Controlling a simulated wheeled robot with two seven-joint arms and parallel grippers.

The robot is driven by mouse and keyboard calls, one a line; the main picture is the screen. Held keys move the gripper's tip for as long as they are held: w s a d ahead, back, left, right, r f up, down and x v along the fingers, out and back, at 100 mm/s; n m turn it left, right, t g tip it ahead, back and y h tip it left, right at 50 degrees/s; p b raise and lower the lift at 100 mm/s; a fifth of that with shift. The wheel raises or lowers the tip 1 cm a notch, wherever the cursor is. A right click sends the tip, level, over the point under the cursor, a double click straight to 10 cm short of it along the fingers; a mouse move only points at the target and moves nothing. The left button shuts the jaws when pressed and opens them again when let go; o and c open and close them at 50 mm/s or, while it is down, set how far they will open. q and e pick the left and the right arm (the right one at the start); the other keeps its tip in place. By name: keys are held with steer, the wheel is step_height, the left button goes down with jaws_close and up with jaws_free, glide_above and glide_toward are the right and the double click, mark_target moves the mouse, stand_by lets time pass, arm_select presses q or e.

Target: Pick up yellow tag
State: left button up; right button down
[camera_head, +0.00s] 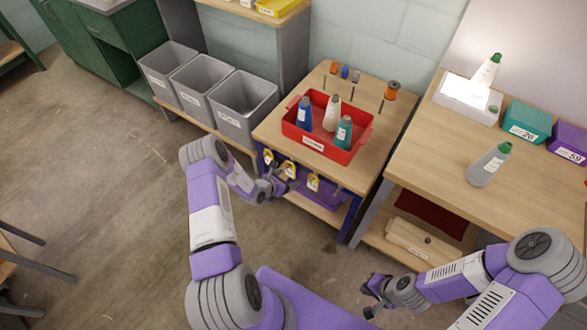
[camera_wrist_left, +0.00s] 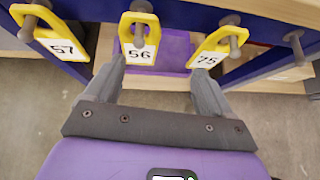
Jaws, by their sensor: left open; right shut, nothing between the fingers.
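Several yellow tags with white number labels hang from pegs on the blue front edge of the middle workbench. In the left wrist view they are tag 57 (camera_wrist_left: 58,40), tag 56 (camera_wrist_left: 138,38) and tag 75 (camera_wrist_left: 215,48). They also show small in the head view, with the middle yellow tag (camera_head: 289,169) close to my left gripper (camera_head: 284,182). In the left wrist view my left gripper (camera_wrist_left: 155,72) is open and empty, its fingers pointing toward tag 56, one to each side below it. My right gripper (camera_head: 370,296) is shut and empty, low in front of the right workbench.
An empty peg (camera_wrist_left: 297,48) is right of tag 75. A purple bin (camera_head: 325,194) sits on the shelf below the tags. A red tray (camera_head: 362,133) with several bottles stands on the middle workbench (camera_head: 388,127). Grey bins (camera_head: 245,100) stand left; floor ahead is clear.

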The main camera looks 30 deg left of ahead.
mark_target(290, 171)
arm_select(q)
steer(key=shift+n+t+y, duration=0.3)
steer(key=shift+n+y, duration=0.3)
steer(key=w+f+b, duration=0.1)
steer(key=w, duration=0.1)
steer(key=w+a+f+b, duration=0.1)
steer(key=w+f, duration=0.1)
steer(key=w+f+b, duration=0.1)
steer(key=w+b, duration=0.1)
steer(key=shift+a+f, duration=0.4)
steer(key=shift+w+f, duration=0.2)
steer(key=shift+w, duration=0.15)
steer(key=shift+r, duration=0.1)
steer(key=c, duration=1)
steer(key=shift+c, duration=0.2)
steer(key=shift+r, duration=0.1)
